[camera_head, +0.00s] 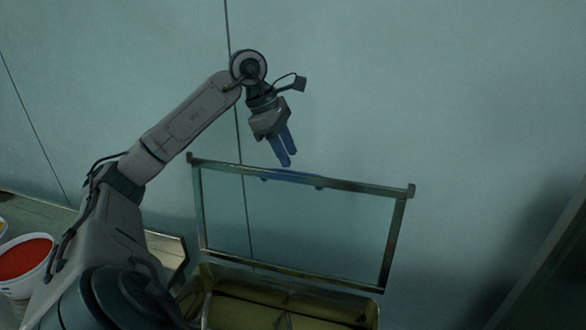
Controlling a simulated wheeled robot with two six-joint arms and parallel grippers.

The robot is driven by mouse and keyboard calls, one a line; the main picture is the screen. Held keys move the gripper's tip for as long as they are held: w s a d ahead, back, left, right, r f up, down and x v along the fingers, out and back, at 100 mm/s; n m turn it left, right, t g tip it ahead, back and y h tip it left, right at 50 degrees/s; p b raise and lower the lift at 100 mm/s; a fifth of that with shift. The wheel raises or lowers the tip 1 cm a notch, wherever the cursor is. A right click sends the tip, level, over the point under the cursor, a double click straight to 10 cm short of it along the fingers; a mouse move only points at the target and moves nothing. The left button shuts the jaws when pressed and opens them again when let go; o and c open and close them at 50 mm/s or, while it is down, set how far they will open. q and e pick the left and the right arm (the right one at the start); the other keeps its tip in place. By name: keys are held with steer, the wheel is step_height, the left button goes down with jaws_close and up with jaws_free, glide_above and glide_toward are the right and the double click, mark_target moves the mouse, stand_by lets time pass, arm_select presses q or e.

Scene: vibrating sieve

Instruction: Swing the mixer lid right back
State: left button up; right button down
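The mixer lid is a clear pane in a metal frame (300,175). It stands raised, roughly upright, along the mixer box (240,275). A blue handle (292,178) shows at the lid's top edge, partly hidden by the frame. My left gripper (288,160) hangs just above the top edge with its blue fingers pointing down. A small space shows between the fingertips and the handle, and nothing is seen between the fingers. The fingers overlap from this angle, so their opening is unclear. My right gripper is out of view.
The yellowish inside of the mixer box shows below the lid. A white bucket with red contents (24,258) stands at the lower left, partly behind my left arm. A plain wall (430,90) is behind. A dark upright surface stands at the right edge.

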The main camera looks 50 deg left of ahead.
arm_select(q)
steer(key=v, duration=0.5)
steer(key=shift+s+r, duration=0.2)
steer(key=shift+r, duration=0.1)
stand_by(0.4)
